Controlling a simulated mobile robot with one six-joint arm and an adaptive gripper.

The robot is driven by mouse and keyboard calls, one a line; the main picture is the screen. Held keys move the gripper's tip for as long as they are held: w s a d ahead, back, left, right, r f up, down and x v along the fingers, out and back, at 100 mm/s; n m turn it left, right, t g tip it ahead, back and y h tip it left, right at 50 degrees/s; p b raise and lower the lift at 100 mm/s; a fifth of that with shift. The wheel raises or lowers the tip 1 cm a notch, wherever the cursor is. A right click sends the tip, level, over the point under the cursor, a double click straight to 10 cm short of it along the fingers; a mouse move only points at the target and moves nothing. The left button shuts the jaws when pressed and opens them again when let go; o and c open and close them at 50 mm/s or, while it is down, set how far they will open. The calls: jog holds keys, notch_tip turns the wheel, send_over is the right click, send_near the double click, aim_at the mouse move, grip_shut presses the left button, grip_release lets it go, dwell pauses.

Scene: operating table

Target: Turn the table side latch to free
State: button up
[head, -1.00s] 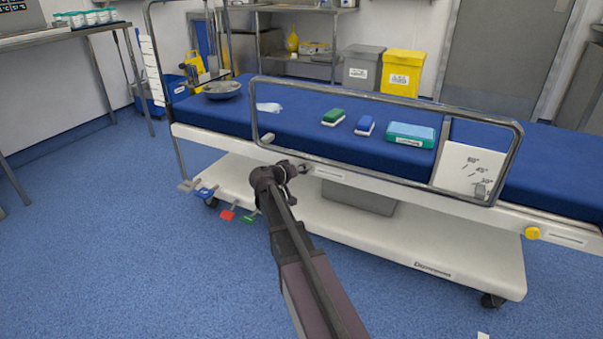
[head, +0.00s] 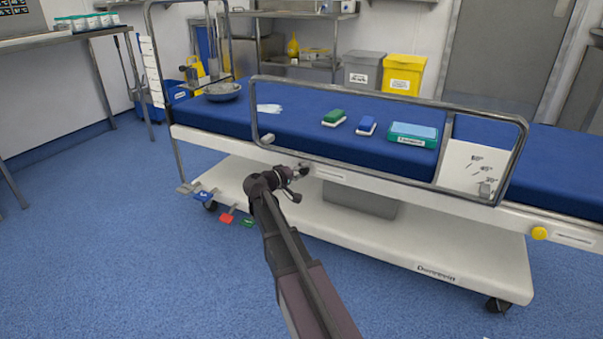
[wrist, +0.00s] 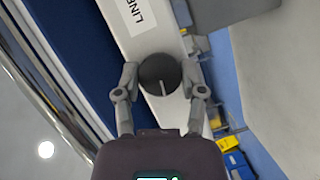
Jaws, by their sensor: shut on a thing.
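The latch is a round dark knob (wrist: 158,70) on the white side rail of the table, with a short pale line on its face. In the wrist view the line points down toward my gripper's palm. My gripper (wrist: 161,82) has one finger on each side of the knob and is shut on it. In the head view my gripper (head: 297,174) is at the table's near side, below the metal guard rail, and the knob is mostly hidden behind it.
The metal guard rail (head: 390,92) stands above my gripper. Coloured pedals (head: 227,217) are low at left. A yellow knob (head: 540,233) is on the rail at right.

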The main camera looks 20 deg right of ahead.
jog(key=shift+d, duration=0.1)
jog(key=o, duration=1.1)
jog(key=shift+o, duration=0.2)
jog(key=shift+p, duration=0.35)
